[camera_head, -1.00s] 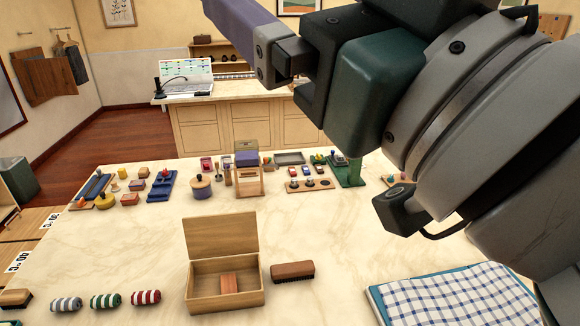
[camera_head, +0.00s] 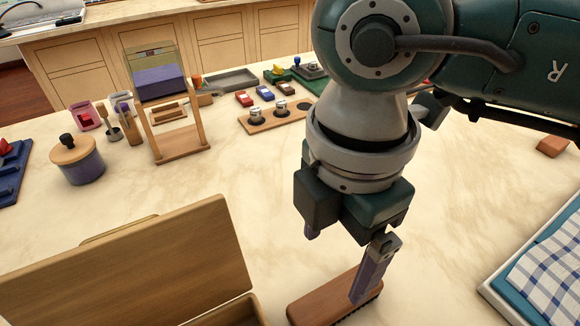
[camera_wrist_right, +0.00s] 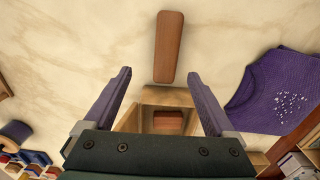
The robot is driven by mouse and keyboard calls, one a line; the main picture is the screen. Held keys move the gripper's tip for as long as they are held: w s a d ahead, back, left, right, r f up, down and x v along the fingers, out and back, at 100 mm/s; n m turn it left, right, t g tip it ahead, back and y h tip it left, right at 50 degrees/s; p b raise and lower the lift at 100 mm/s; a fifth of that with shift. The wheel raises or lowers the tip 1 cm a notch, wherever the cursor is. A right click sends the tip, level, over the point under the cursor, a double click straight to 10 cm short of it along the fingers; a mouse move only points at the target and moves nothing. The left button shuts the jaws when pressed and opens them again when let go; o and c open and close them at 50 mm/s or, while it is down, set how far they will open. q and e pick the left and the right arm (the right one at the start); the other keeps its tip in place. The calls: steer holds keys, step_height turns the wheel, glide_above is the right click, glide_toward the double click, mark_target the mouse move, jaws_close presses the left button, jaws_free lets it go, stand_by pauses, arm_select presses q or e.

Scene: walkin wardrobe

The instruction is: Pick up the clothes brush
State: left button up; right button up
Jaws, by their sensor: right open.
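The clothes brush (camera_head: 325,300), with a brown wooden back and dark bristles, lies flat on the marble table beside an open wooden box. In the right wrist view the brush (camera_wrist_right: 168,47) lies lengthwise ahead of the fingertips, roughly centred between them. My right gripper (camera_head: 343,255) points down above the brush, its purple fingers apart; one finger hides part of the brush in the head view. The right wrist view shows the gripper (camera_wrist_right: 158,80) open with nothing between its fingers. My left gripper is in neither view.
The wooden box (camera_head: 130,265) stands close left of the brush, lid raised; a reddish-brown block (camera_wrist_right: 168,122) lies inside it. A tray with checked cloth (camera_head: 550,270) is at the right. A lidded pot (camera_head: 80,165) and a wooden stand (camera_head: 180,143) are farther back.

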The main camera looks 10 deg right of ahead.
mark_target(334, 297)
steer(key=f, duration=0.3)
steer(key=shift+s+d, duration=0.1)
steer(key=shift+s, duration=0.3)
steer(key=f, duration=0.3)
steer(key=f+b, duration=0.1)
steer(key=f, duration=0.1)
steer(key=shift+s+d+f, duration=0.15)
steer(key=shift+d, duration=0.15)
steer(key=shift+f, duration=0.45)
jaws_close()
